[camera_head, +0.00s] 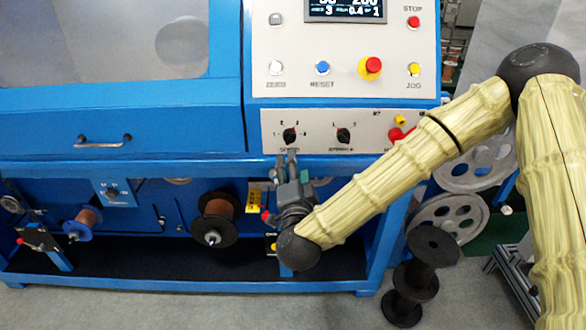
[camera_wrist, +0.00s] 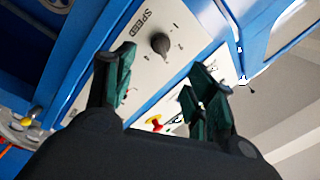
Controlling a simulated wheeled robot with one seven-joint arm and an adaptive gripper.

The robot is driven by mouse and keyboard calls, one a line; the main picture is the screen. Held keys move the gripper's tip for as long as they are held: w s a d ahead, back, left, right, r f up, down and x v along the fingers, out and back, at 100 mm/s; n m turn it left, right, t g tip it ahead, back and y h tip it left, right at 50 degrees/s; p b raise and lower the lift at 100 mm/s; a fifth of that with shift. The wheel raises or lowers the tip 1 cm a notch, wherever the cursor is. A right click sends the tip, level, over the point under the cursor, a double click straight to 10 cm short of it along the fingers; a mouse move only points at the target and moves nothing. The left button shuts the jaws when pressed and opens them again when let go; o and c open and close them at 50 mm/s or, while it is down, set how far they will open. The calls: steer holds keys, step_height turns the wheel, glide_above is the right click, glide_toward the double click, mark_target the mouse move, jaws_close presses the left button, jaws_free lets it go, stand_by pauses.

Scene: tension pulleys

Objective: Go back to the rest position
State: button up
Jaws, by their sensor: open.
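My gripper (camera_head: 287,165) points up at the lower panel of the blue machine (camera_head: 190,150), just under the left black knob (camera_head: 290,135). In the wrist view my gripper (camera_wrist: 160,80) has its two dark green fingers spread wide apart with nothing between them. Beyond the fingers, the wrist view shows the grey panel with the SPEED label and a black knob (camera_wrist: 160,43). I cannot tell whether the fingertips touch the panel. My arm, in a yellowish sleeve, comes in from the right and covers part of the panel's right end.
The control panel above has a blue button (camera_head: 322,68), a red-topped yellow stop knob (camera_head: 370,68) and a display (camera_head: 345,9). Below are copper spools (camera_head: 217,210). Grey wheels (camera_head: 448,215) and stacked black reels (camera_head: 410,287) stand at the right. Floor in front is clear.

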steer(key=shift+f, duration=0.1)
steer(key=s+d+f+n+g+y+p, duration=0.2)
steer(key=s+f+n+g, duration=0.25)
steer(key=s+f, duration=0.65)
steer(key=s+d+f+n+g+y+p, duration=0.15)
steer(key=s+f+n+g, duration=0.3)
steer(key=f, duration=1.15)
steer(key=s+d+f+n+g+h+p, duration=0.1)
steer(key=s+d+f+g, duration=0.3)
steer(key=s+d, duration=0.5)
steer(key=s+d+f+n+g+h+p, duration=0.2)
steer(key=s+d+f+g, duration=0.3)
steer(key=s+d, duration=0.4)
steer(key=s+f+h, duration=0.1)
steer(key=s, duration=0.4)
steer(key=shift+s+d+g, duration=0.2)
steer(key=shift+s+g, duration=0.1)
steer(key=shift+s, duration=0.1)
